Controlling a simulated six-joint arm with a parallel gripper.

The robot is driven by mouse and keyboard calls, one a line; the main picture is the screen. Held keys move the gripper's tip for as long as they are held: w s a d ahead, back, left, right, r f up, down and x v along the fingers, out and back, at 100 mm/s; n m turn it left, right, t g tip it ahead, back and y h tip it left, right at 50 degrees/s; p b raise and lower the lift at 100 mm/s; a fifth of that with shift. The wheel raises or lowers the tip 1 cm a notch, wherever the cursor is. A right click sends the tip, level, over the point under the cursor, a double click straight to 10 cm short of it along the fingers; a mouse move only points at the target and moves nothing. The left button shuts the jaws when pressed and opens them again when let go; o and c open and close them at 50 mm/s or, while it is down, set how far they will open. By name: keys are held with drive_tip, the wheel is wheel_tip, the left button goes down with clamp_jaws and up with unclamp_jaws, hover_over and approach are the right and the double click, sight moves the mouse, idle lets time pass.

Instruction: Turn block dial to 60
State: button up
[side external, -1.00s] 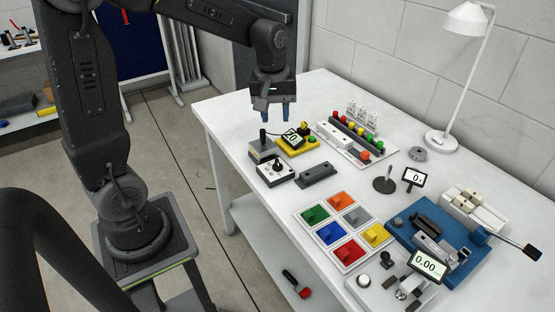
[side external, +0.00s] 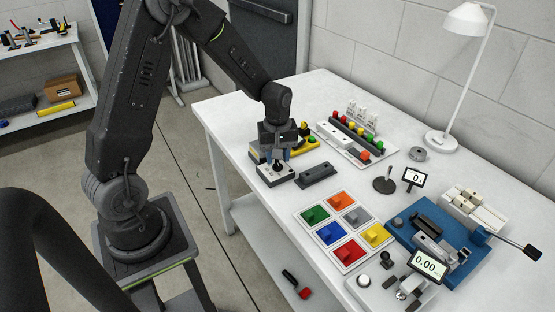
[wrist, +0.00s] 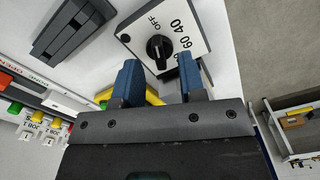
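The block dial is a white-topped box (side external: 272,178) with a black round knob (wrist: 159,48). In the wrist view its face shows OFF, 40, 60 and a further mark partly hidden by a finger. The knob has a small white mark; its exact setting is too small to tell. My gripper (side external: 279,156) is above the block, pointing down at the knob in the side view. The knob appears just beyond the fingertips; contact cannot be told.
A yellow box (side external: 308,145) stands behind my gripper, partly hidden. A dark grey block (side external: 317,174) lies close on the right. Coloured tiles (side external: 345,230), a blue vise-like fixture (side external: 402,225) and a small display (side external: 415,177) stand further right. The table's left edge is near.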

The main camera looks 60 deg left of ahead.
drive_tip(key=shift+f, duration=0.95)
drive_tip(key=c, duration=0.6)
